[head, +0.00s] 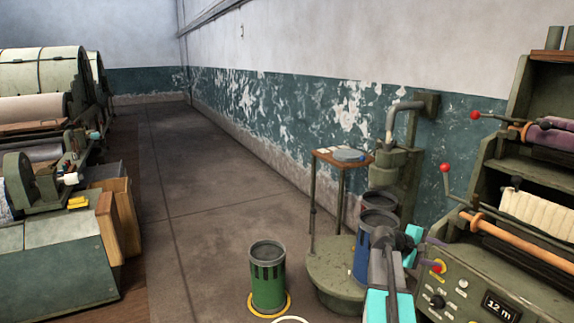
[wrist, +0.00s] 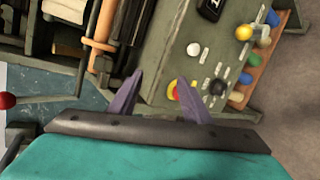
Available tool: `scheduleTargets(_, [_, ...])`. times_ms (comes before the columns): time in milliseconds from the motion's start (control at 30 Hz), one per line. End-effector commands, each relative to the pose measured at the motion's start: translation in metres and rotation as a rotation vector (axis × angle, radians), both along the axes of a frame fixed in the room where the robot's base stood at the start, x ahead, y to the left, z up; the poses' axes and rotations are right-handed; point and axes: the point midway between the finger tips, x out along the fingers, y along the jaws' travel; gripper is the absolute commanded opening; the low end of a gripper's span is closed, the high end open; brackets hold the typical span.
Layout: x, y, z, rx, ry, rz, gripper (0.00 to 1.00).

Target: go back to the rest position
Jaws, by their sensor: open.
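My gripper (head: 437,254) is at the lower right of the head view, in front of the control panel of a green machine (head: 455,290). In the wrist view my gripper (wrist: 160,78) shows two purple fingers spread apart, with nothing between them. Behind the fingers is the machine's panel (wrist: 190,70) with a red button on a yellow surround (wrist: 173,90). The button shows close to the right finger; I cannot tell whether they touch.
A green can (head: 267,285) stands in a yellow floor ring. A blue can (head: 361,262) stands on a round green base (head: 325,275), partly behind my arm. A small stand (head: 314,200) and red-knobbed levers (head: 446,168) are nearby. The floor aisle (head: 190,180) is clear.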

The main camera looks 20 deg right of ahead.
Motion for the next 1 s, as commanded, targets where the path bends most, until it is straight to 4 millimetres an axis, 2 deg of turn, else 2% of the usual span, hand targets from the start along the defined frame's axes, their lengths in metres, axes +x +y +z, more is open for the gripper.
scheduleTargets(33, [0.012, 0.016, -0.017, 0.02, 0.014, 0.025, 0.44])
scheduleTargets(200, [0.043, 0.065, -0.073, 0.093, 0.053, 0.096, 0.44])
scheduleTargets(500, [0.071, 0.161, -0.171, 0.233, 0.109, 0.194, 0.44])
scheduleTargets(767, [0.069, 0.248, -0.25, 0.363, 0.15, 0.247, 0.44])
scheduleTargets(1000, [0.046, 0.328, -0.316, 0.487, 0.189, 0.266, 0.44])
